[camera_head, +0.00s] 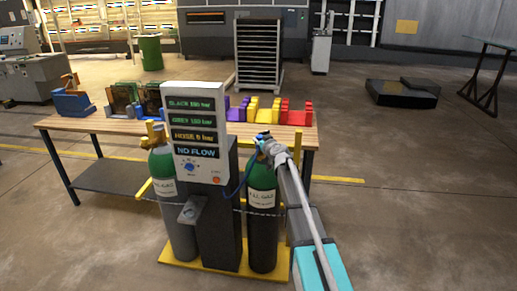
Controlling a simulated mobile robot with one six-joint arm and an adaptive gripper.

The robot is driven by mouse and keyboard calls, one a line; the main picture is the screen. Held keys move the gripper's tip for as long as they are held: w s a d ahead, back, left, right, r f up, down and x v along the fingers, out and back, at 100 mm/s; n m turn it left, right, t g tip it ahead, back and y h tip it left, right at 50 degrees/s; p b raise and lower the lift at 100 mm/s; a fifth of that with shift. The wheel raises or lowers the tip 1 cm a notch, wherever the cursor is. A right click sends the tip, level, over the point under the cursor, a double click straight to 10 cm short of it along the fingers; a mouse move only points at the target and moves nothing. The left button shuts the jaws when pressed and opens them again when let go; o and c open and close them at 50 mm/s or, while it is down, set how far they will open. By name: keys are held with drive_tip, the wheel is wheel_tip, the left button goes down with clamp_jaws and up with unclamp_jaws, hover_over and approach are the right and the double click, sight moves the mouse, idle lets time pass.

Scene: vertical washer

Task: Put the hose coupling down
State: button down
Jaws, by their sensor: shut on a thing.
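My gripper (264,140) is at the top of the right gas cylinder (262,205), which has a green shoulder and a dark body. It appears shut around the end of a blue hose (240,181). The hose coupling itself is small and mostly hidden by the gripper, so its exact pose is unclear. I cannot tell whether the coupling touches the cylinder valve. The hose runs down and left to the side of the grey panel (200,135), whose display reads "HOSE 0 bar" and "NO FLOW". A left cylinder (170,205) stands on the panel's other side.
The panel and cylinders stand on a yellow base (205,268), with a chain across the cylinders. A wooden table (95,122) behind holds blue, green, purple, yellow and red pieces. A rack (258,55) and a green barrel (151,52) stand farther back.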

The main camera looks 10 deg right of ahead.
drive_tip(key=shift+w+d+f+b, duration=0.15)
drive_tip(key=shift+w+f+b, duration=0.3)
drive_tip(key=shift+f+b, duration=1.55)
drive_tip(key=shift+c, duration=1.4)
unclamp_jaws()
drive_tip(key=shift+s, duration=0.15)
drive_tip(key=p+v, duration=0.2)
drive_tip(key=v, duration=1)
